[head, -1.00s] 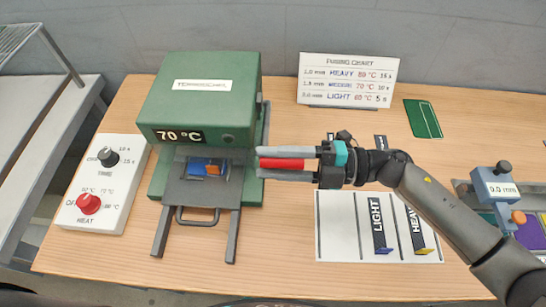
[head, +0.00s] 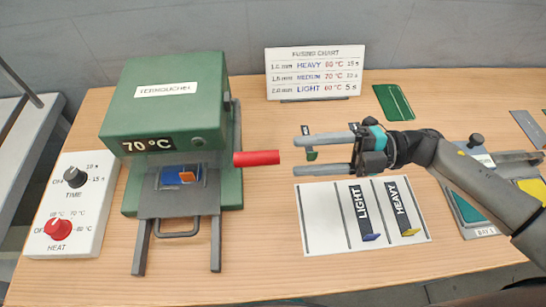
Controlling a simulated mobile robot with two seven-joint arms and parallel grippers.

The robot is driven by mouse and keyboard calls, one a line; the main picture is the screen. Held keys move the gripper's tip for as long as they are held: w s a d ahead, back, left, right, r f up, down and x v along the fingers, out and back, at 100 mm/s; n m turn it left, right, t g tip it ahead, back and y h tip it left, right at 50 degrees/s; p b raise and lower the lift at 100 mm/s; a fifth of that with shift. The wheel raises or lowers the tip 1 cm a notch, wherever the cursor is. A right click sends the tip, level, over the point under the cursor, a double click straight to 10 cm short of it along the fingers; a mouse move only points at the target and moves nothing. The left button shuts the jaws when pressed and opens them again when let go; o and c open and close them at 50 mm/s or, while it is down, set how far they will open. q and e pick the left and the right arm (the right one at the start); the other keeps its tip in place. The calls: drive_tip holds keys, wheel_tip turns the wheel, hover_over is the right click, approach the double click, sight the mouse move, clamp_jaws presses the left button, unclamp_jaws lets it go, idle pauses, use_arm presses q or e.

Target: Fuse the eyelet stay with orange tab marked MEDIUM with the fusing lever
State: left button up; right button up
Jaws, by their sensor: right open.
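The green press (head: 165,100) reads 70 °C. A blue piece with an orange tab (head: 187,176) lies on the grey plate in its mouth; any marking on it is too small to read. The red lever handle (head: 256,158) sticks out level from the press's right side. My right gripper (head: 300,153) is open and empty just right of the handle's end, apart from it, its fingers pointing left. My left gripper is not in view.
A control box with a TIME knob (head: 75,177) and HEAT knob (head: 58,229) stands left. Strips marked LIGHT (head: 363,212) and HEAVY (head: 403,208) lie on a white mat (head: 322,225). A fusing chart (head: 315,72) stands behind. A green-tabbed strip (head: 311,156) shows between my fingers.

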drive_tip(key=shift+d+b, duration=0.3)
drive_tip(key=shift+d, duration=2.05)
